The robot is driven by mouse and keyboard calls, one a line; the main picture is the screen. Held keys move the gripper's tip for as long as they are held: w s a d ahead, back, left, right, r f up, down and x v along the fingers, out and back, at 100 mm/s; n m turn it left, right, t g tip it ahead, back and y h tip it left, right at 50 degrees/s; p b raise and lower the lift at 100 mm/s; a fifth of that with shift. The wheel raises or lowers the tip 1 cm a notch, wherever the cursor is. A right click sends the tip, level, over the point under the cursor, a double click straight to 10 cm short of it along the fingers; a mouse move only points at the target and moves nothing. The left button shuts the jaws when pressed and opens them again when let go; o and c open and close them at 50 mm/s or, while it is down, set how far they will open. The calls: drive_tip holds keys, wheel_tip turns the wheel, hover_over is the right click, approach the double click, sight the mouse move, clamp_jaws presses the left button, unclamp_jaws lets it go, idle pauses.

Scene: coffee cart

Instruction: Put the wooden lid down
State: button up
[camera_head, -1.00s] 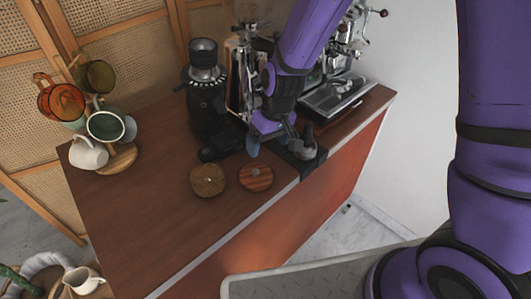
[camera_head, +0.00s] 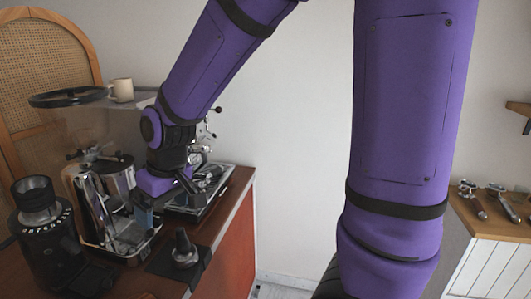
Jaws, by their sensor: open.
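My gripper (camera_head: 148,213) is open. It hangs above the counter in front of the espresso machine, with its bluish fingertips pointing down. I see nothing held between the fingers. A black tamper (camera_head: 184,247) stands on a dark mat (camera_head: 168,266) below and to the right of my gripper.
A black grinder (camera_head: 45,235) stands at the left, and the espresso machine (camera_head: 210,190) stands behind my gripper. A cream cup (camera_head: 121,89) sits on top at the back. A wooden counter (camera_head: 480,222) with portafilters is at the right.

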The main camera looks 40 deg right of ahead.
drive_tip(key=s+d+r+m+t+h, duration=0.1)
drive_tip(key=s+d+r+m+t, duration=0.2)
drive_tip(key=s+d+r, duration=1)
drive_tip(key=s, duration=0.3)
drive_tip(key=shift+s+r+m+h, duration=0.3)
drive_tip(key=shift+m+h, duration=0.1)
drive_tip(key=shift+d, duration=0.1)
